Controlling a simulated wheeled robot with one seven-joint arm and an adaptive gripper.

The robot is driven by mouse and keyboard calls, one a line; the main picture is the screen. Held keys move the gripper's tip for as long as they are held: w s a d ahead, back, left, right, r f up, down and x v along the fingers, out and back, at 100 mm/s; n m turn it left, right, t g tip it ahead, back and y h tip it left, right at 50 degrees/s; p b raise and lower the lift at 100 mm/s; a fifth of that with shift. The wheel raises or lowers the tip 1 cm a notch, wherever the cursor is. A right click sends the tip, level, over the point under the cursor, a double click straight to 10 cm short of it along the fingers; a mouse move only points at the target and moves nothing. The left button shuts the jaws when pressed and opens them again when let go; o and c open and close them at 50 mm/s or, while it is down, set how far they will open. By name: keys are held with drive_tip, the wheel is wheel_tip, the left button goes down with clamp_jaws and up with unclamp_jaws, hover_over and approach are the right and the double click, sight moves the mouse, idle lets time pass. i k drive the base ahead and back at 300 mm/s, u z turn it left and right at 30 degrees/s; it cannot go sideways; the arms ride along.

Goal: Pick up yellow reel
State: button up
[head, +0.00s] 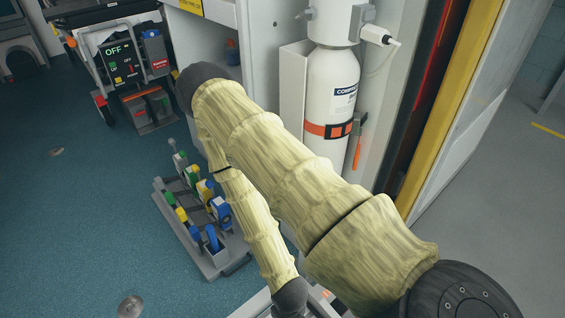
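A grey rack (213,268) stands on the blue floor left of the picture's middle, holding several small coloured pieces. A yellow piece (205,189) sits in the upper part of the rack, close to my arm's sleeve. A smaller yellow piece (181,214) sits in the left row. At this size I cannot tell for sure which one is the yellow reel. My arm, in a pale yellow sleeve, crosses from the lower right and covers part of the rack's right side. My gripper does not show, so its opening and contents cannot be seen.
A white cylinder (330,95) with an orange band stands in a wall recess behind my arm. A cart with an "OFF" panel (122,60) is at upper left. A grey disc (131,306) lies on the floor at lower left. The floor left of the rack is mostly clear.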

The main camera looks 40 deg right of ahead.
sight(206, 195)
drive_tip(key=u, duration=0.95)
drive_tip(key=k, duration=0.35)
drive_tip(key=z, duration=1.4)
